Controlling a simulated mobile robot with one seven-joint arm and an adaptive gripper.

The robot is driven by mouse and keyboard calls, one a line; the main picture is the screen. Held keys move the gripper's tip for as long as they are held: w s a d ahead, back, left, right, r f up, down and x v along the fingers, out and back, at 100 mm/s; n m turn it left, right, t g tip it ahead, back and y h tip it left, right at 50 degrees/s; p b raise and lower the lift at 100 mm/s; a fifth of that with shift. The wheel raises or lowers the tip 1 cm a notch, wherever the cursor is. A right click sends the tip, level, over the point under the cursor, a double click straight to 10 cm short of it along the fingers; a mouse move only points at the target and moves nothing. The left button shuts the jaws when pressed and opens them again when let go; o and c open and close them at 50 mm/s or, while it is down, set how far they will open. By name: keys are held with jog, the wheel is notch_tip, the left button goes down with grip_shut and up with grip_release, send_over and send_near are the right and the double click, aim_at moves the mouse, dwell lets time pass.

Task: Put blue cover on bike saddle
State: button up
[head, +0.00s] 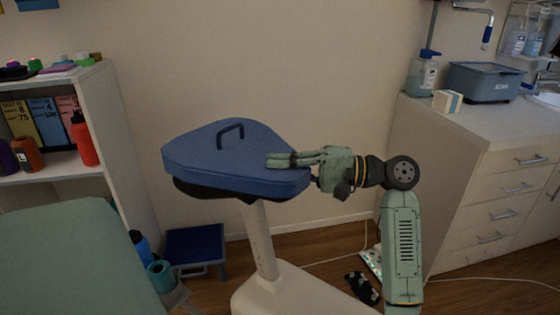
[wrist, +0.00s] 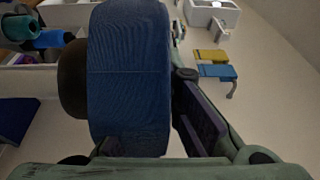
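The blue cover (head: 235,165) lies on top of the dark bike saddle (head: 195,190) in the head view. It has a dark loop handle (head: 230,135) on its upper face. The saddle's dark underside shows below the cover's left and front edge. My gripper (head: 292,159) is at the cover's right end, with fingers lying along its upper face. In the wrist view, the cover's side (wrist: 130,80) fills the middle, with the dark saddle (wrist: 72,78) to its left. One finger (wrist: 200,115) runs close along the cover's right side. The other finger is mostly hidden, so its grip is unclear.
The saddle stands on a pale post (head: 261,240) and base. A white shelf unit (head: 110,140) and green couch (head: 70,260) are left. A drawer counter (head: 480,170) with a grey bin (head: 485,82) is right. A blue step stool (head: 195,245) and cables lie on the floor.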

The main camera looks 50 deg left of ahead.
jog(key=shift+o, duration=0.7)
jog(key=shift+f, duration=0.95)
jog(key=shift+o, duration=0.3)
jog(key=r+v, duration=0.1)
jog(key=v, duration=1)
jog(key=shift+w+d+r, duration=0.2)
jog(key=shift+w+r, duration=0.05)
jog(key=shift+r, duration=0.05)
jog(key=shift+w+d+r, duration=0.1)
